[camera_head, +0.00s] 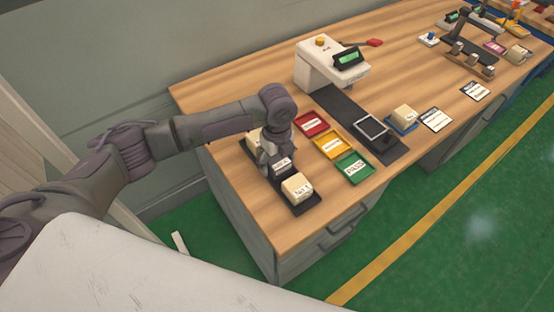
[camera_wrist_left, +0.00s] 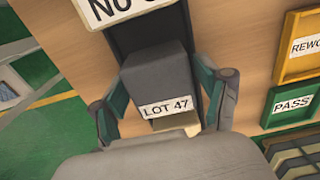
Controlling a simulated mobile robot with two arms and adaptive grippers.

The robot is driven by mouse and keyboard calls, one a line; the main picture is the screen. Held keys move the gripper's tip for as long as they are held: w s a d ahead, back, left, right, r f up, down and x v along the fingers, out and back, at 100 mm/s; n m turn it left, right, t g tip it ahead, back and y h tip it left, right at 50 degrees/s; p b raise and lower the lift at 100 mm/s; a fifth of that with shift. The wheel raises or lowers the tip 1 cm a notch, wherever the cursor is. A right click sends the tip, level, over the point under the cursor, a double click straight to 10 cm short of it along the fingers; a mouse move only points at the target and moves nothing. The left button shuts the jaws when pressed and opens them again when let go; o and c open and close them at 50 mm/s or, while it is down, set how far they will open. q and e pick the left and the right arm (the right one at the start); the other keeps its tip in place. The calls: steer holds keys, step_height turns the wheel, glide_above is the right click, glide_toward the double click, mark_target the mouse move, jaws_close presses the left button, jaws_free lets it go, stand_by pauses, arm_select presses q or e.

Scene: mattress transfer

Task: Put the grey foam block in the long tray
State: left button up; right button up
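The grey foam block (camera_wrist_left: 157,78), with a white LOT 47 label, fills the space between my left gripper's fingers in the left wrist view. In the head view it is a small grey shape (camera_head: 283,170), mostly hidden by my left gripper (camera_head: 272,160). The gripper's fingers lie close along both sides of the block and appear shut on it. The block is at the long dark tray (camera_head: 308,206), between two cream blocks. I cannot tell whether it touches the tray floor. My right gripper is not in view.
The front cream block (camera_head: 297,187) and rear cream block (camera_head: 253,138) sit in the tray. Red (camera_head: 312,115), yellow (camera_head: 343,137) and green (camera_head: 366,161) trays stand to the right. A white machine (camera_head: 318,68) stands behind. Bare wood lies near the table's front left edge.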

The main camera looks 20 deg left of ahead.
mark_target(277, 159)
arm_select(q)
steer(key=shift+r, duration=0.1)
step_height(277, 159, up, 12)
steer(key=b, duration=0.1)
stand_by(0.6)
